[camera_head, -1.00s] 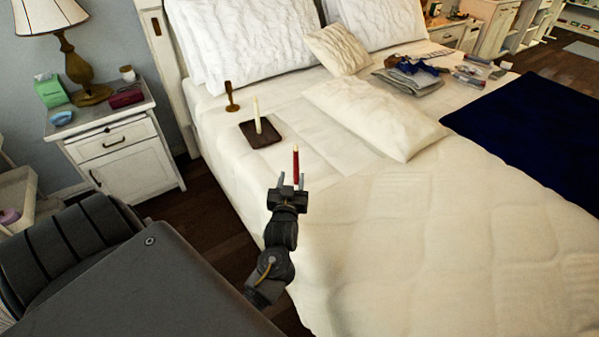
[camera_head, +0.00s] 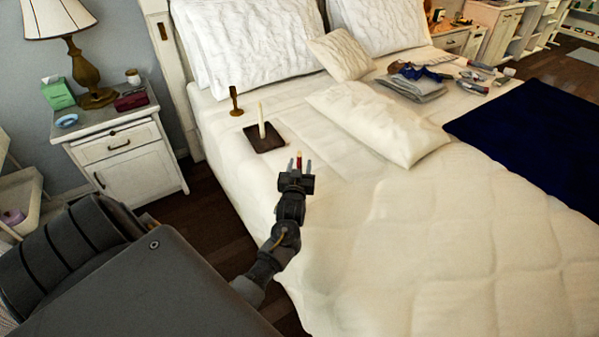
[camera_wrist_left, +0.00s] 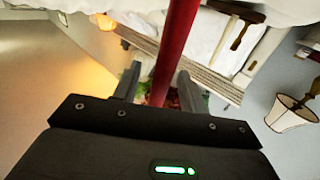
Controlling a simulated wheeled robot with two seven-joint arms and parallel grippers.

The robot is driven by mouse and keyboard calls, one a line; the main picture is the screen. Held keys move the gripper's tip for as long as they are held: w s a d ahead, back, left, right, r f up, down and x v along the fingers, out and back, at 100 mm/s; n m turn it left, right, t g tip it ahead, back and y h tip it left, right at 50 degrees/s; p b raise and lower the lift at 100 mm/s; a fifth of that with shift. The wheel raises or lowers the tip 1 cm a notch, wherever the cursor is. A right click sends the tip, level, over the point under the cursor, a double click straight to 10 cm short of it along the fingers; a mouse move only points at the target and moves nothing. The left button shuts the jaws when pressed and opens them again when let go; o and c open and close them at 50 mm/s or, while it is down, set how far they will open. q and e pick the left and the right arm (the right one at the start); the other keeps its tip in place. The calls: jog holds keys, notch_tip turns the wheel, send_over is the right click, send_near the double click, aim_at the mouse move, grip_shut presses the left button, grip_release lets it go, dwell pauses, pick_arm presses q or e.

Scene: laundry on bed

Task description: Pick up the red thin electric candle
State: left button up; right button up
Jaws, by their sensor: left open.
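The red thin electric candle (camera_head: 299,159) stands upright on the bed side in the head view, with its lower part hidden by my left gripper. My left gripper (camera_head: 300,167) is open, its fingers on either side of the candle in that view. In the left wrist view the red candle (camera_wrist_left: 176,43) runs from the top edge down between the open fingers of the left gripper (camera_wrist_left: 156,80). Gaps show on both sides, so it is not clamped. The candle's base is not visible. My right gripper is not in view.
A cream candle (camera_head: 262,122) stands on a dark square plate (camera_head: 276,140), with a brown candlestick (camera_head: 235,101) behind it. Pillows (camera_head: 378,122) and folded clothes (camera_head: 418,88) lie farther right. A nightstand (camera_head: 136,169) with a lamp stands left. The front bedspread (camera_head: 400,240) is clear.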

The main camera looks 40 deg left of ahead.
pick_arm(q)
jog(key=shift+x, duration=0.75)
jog(key=shift+c, duration=0.4)
grip_shut()
